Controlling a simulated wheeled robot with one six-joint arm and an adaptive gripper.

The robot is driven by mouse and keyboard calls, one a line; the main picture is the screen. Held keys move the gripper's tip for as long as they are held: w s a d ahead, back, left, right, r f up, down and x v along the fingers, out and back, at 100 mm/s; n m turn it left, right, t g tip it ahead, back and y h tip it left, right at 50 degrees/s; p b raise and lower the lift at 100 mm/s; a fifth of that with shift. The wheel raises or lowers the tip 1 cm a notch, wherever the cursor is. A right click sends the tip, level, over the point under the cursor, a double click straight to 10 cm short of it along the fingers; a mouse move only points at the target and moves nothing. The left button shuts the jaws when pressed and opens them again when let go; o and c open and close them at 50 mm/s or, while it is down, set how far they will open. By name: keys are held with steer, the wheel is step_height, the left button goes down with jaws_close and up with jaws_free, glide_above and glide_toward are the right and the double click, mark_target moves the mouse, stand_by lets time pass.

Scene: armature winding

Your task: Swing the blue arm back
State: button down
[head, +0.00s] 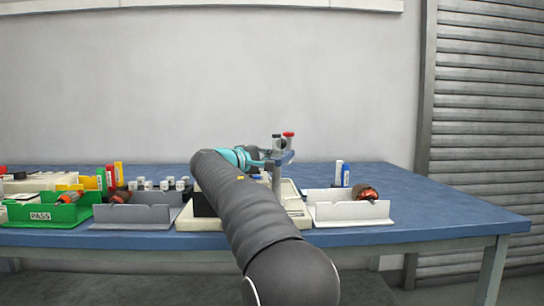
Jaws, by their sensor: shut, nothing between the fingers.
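The blue arm (284,158) is a small grey-blue piece high on a machine near the middle of the table. A red knob (289,134) sits above it. The machine's cream base (297,208) stands on the table, partly hidden behind my own arm. My gripper (262,155) is shut and empty at the end of my arm, just left of the blue arm. It is small in the head view, and whether it touches the blue arm cannot be told.
A white tray (345,213) with a copper-wound armature (366,193) stands right of the machine. To the left are a grey tray (132,216) and a green PASS bin (40,215). The blue table (440,210) is clear at its right end.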

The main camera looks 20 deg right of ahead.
steer(key=a+p, duration=0.1)
steer(key=w+a+p, duration=0.2)
steer(key=shift+w+a+r, duration=0.1)
steer(key=shift+a+r, duration=0.15)
steer(key=shift+a, duration=0.15)
steer(key=a, duration=0.3)
steer(key=s+a, duration=0.1)
steer(key=a, duration=0.2)
steer(key=s+a, duration=0.1)
steer(key=a, duration=0.2)
steer(key=shift+s+a+f, duration=0.15)
steer(key=shift+a+f, duration=0.05)
steer(key=shift+f, duration=0.05)
steer(key=shift+d, duration=0.1)
